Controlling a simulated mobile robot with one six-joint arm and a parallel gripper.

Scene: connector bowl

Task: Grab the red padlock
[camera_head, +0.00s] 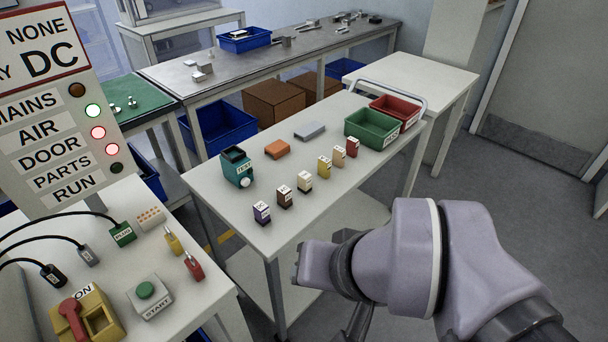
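The red padlock (193,267) stands on the white table at the lower left, with its metal shackle at the top. It is beside a yellow padlock (173,242), which is a little farther back and to the left. My gripper (304,266) is at the left end of my grey arm, to the right of the red padlock and clear of it. A gap of floor and the edge of the middle table lie between them. Its fingers do not show clearly, so I cannot tell whether they are open. I see nothing held.
A start button box (148,294), a yellow switch box (95,318) and cabled plugs (122,234) share the padlock's table. A label board (55,110) rises behind them. The middle table (225,215) carries small labelled blocks, a teal container (236,167) and green (372,128) and red bins (396,111).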

